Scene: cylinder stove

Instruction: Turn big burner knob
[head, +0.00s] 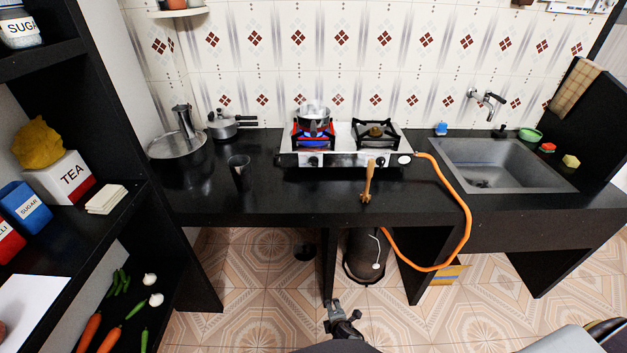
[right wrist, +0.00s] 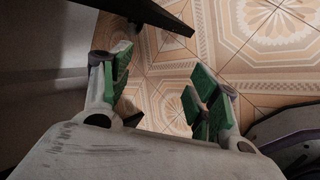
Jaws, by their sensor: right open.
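The white two-burner stove (head: 345,159) stands on the black counter against the tiled wall. Its left burner (head: 299,134) is lit red and blue, with a small metal pot (head: 314,112) on it. The right burner (head: 376,132) is bare. A dark knob (head: 314,161) shows on the front panel below the left burner; the panel's right part is partly hidden by a wooden utensil. My right gripper (head: 340,312) is low in front of the counter, well away from the knobs. In the right wrist view its green-padded fingers (right wrist: 156,92) are apart and empty. My left gripper is not visible.
The wooden utensil (head: 368,182) stands near the counter's front edge. An orange hose (head: 466,205) loops from the stove down to a gas cylinder (head: 364,262) underneath. A dark cup (head: 239,172) stands left of the stove, the sink (head: 500,165) right. Black shelves (head: 130,215) rise at left.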

